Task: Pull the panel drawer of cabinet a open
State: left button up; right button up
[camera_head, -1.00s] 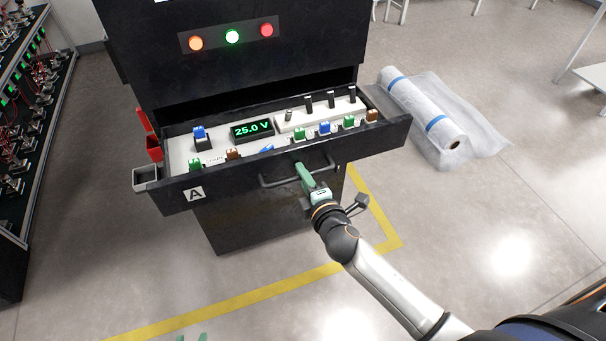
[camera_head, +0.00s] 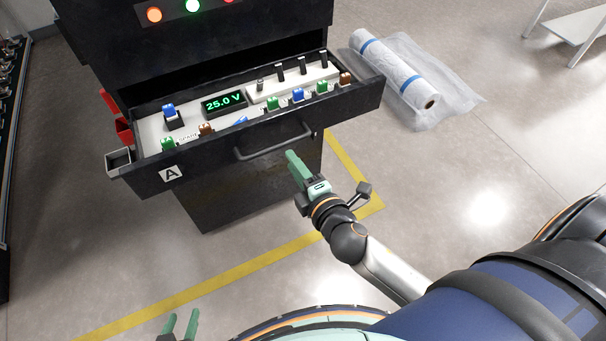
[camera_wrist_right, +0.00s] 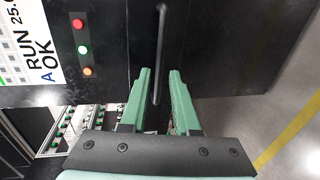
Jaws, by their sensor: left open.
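Cabinet A (camera_head: 250,180) is black. Its panel drawer (camera_head: 210,165) stands pulled out toward me, showing the control panel with a 25.0 V display (camera_head: 224,103). The drawer's dark bar handle (camera_head: 275,148) is on its front; it also shows in the right wrist view (camera_wrist_right: 162,40). My right gripper (camera_head: 293,158) is just below and in front of the handle, apart from it in the head view. In the right wrist view its green fingers (camera_wrist_right: 160,72) are spread and empty, with the handle seen between them. My left gripper (camera_head: 181,322) is open and empty at the bottom left.
A plastic-wrapped roll (camera_head: 395,75) lies on the floor right of the cabinet. Yellow tape (camera_head: 250,276) marks the floor around the cabinet. A rack (camera_head: 12,130) stands at the far left. A white table (camera_head: 575,38) is at the top right.

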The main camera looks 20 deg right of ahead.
jog(key=shift+v, duration=2)
jog(key=s+f+m+g+y, duration=0.1)
jog(key=s+f+m+g, duration=0.2)
jog(key=s+f+m, duration=0.2)
jog(key=s+f+m+g+p, duration=0.1)
jog(key=s+f+m+g, duration=0.2)
jog(key=s+f+m, duration=0.3)
notch_tip(320, 180, down, 6)
jog(key=m, duration=0.5)
jog(key=shift+s+y+p, duration=0.2)
jog(key=shift+y+p, duration=0.1)
jog(key=shift+y, duration=0.1)
